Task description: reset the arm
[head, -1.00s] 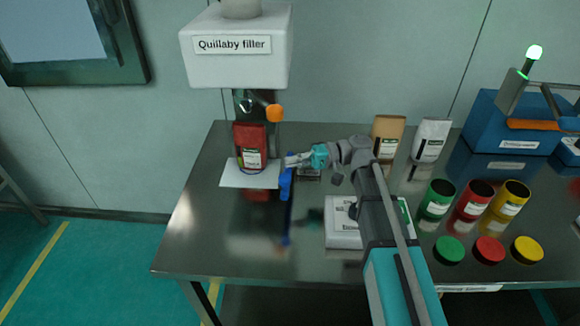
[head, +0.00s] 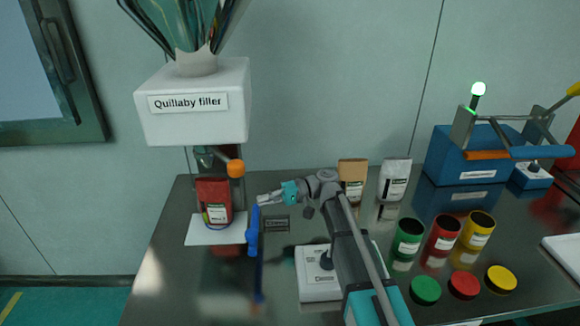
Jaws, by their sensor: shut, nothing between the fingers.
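My gripper (head: 268,197) is shut and empty. It points left above the steel table (head: 200,290), close to the upper end of a blue bar-like part (head: 253,232). I cannot tell whether it touches that part. My arm reaches in from the lower right with its joints bent. A red bag (head: 213,200) stands upright on a white plate (head: 200,235) under the Quillaby filler (head: 190,125), left of the gripper and apart from it.
Brown (head: 352,172) and white (head: 394,180) bags stand behind my arm. Green (head: 408,237), red (head: 442,235) and yellow (head: 477,229) cans stand to the right, their lids in front. A blue machine (head: 462,160) with a lit green lamp is at the back right. A white switch box (head: 312,285) sits beside my arm.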

